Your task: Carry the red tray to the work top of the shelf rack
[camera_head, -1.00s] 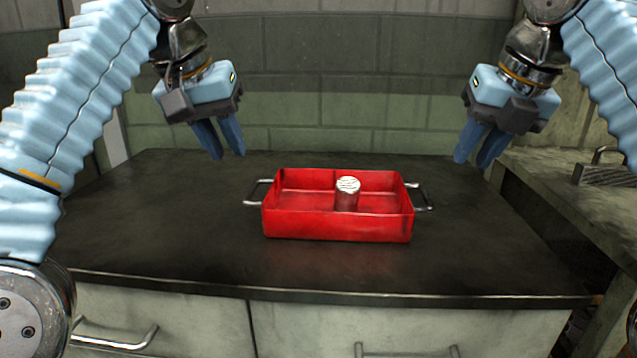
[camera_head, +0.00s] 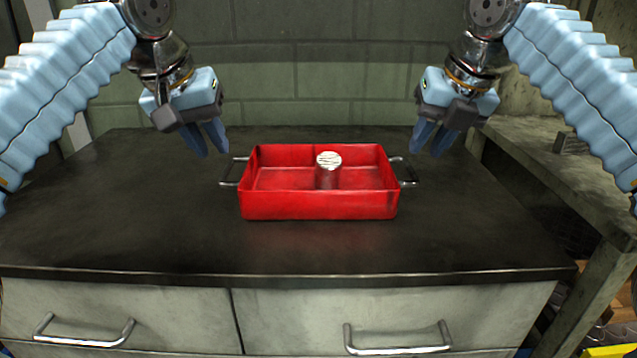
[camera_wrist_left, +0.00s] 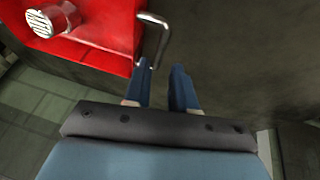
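The red tray (camera_head: 318,206) stands flat on the dark counter top, with a metal handle at each end. A metal cylinder with a pale ridged top (camera_head: 328,165) stands upright inside it. My left gripper (camera_head: 205,142) is open and empty, above and just left of the tray's left handle (camera_head: 231,172). In the left wrist view its two fingers (camera_wrist_left: 165,82) are apart, with the handle (camera_wrist_left: 155,40) just beyond the fingertips. My right gripper (camera_head: 432,142) is empty, above and a little right of the right handle (camera_head: 406,173), its fingers slightly apart. The shelf rack cannot be made out.
The dark counter (camera_head: 120,220) is clear around the tray. Its drawers with metal handles (camera_head: 398,340) face me. A grey bench (camera_head: 540,150) stands at the right with a metal item on it. A tiled wall closes the back.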

